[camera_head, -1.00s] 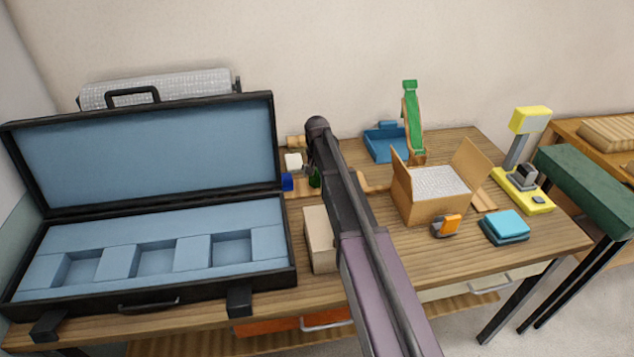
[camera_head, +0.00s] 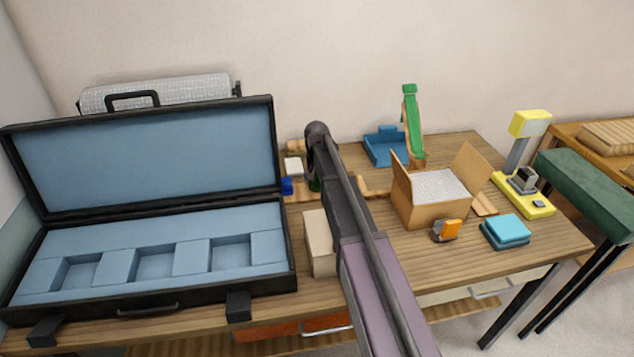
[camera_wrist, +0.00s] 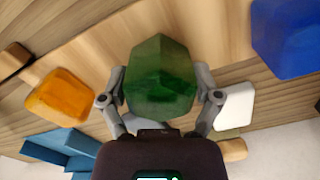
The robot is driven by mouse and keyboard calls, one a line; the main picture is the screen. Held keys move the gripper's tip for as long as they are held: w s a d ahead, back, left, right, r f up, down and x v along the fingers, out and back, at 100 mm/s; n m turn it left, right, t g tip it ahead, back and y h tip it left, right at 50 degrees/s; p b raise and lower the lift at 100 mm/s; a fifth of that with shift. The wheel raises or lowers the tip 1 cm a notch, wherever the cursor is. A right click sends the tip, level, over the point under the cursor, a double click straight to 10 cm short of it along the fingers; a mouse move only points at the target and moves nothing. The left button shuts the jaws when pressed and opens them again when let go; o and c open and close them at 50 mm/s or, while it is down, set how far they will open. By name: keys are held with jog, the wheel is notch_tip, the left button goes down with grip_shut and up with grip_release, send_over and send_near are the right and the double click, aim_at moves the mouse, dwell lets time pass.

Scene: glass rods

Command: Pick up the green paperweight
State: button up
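The green paperweight (camera_wrist: 160,80) is a faceted, dark green glassy block in the middle of the wrist view. My gripper (camera_wrist: 160,76) has one finger on each side of it, and both fingers appear to press against its sides. In the head view, only a small part of the green paperweight (camera_head: 314,185) shows beside my arm, which hides the rest and most of my gripper. It is low over or on the wooden surface; I cannot tell whether it touches.
A blue block (camera_wrist: 288,35), an orange block (camera_wrist: 60,95) and a white block (camera_wrist: 235,106) lie close around. An open black case (camera_head: 292,265) stands left, a cardboard box (camera_head: 432,213) right. A beige box (camera_head: 319,245) sits just in front.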

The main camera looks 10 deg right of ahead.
jog(key=shift+r, duration=0.1)
dwell(0.3)
notch_tip(320, 180, up, 10)
jog(key=p, duration=1)
dwell(0.6)
notch_tip(320, 180, up, 11)
jog(key=m+p, duration=0.3)
jog(key=p, duration=0.8)
jog(key=shift+m, duration=0.3)
jog(key=shift+d, duration=0.1)
